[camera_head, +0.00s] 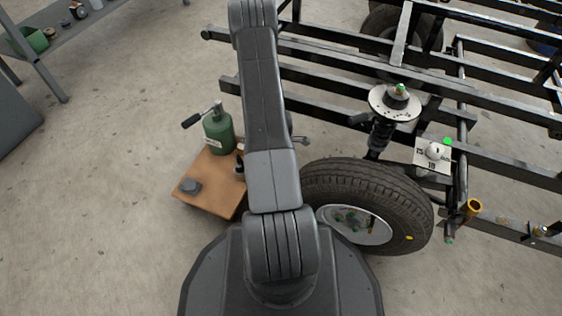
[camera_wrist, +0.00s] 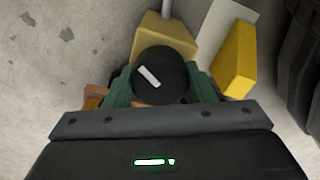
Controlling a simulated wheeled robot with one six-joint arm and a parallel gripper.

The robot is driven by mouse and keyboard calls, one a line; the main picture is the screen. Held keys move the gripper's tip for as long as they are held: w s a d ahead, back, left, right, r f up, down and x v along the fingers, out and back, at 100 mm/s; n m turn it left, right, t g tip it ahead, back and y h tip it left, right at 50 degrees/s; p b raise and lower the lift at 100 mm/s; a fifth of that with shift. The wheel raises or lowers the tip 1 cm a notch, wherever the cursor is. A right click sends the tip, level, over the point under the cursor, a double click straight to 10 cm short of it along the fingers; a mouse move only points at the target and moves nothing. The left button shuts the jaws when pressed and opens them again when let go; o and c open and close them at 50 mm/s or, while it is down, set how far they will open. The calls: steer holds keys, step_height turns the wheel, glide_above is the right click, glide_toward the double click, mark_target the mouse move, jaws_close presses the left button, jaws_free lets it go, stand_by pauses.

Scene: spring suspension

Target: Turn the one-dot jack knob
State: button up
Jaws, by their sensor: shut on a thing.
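In the wrist view a round black knob (camera_wrist: 152,68) with a slanted white bar sits between the two green fingers of my gripper (camera_wrist: 160,88). The fingers are shut on the knob, one on each side. A yellow body (camera_wrist: 163,36) with a grey rod stands right behind the knob. I see no dot on the knob or the yellow body. In the head view my own arm hides the gripper and the knob.
In the wrist view a yellow block (camera_wrist: 233,66) stands close on the right. A tyre (camera_head: 385,190) and black frame (camera_head: 330,85) fill the right.

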steer(key=shift+n, duration=1.6)
steer(key=o, duration=1)
steer(key=shift+r, duration=0.1)
step_height(320, 180, up, 14)
steer(key=p, duration=0.5)
